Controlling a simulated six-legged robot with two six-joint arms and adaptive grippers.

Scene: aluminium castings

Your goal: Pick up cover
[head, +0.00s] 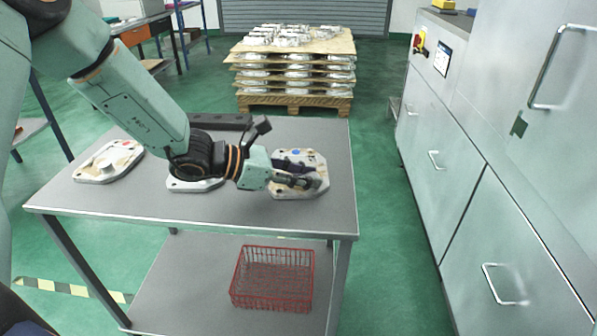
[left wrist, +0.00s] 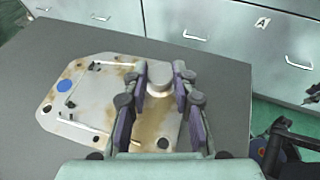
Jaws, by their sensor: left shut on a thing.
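A pale, stained metal cover (head: 313,159) with a blue dot lies at the right end of the grey table. In the left wrist view the cover (left wrist: 98,100) shows its blue dot, bolt holes and a raised round boss (left wrist: 160,82). My left gripper (head: 304,181) is over this cover, shut on its boss, with one finger on each side in the left wrist view (left wrist: 160,100). The cover seems to lie flat on the table; I cannot tell any gap under it. A second cover (head: 108,161) with a red mark lies at the left. My right gripper is out of view.
A third casting (head: 195,185) lies mid-table, mostly hidden under my left arm. A dark bar (head: 221,122) lies at the table's (head: 240,212) back edge. A red wire basket (head: 272,279) is on the lower shelf. Grey cabinets (head: 460,150) stand right; a loaded pallet (head: 294,103) stands behind.

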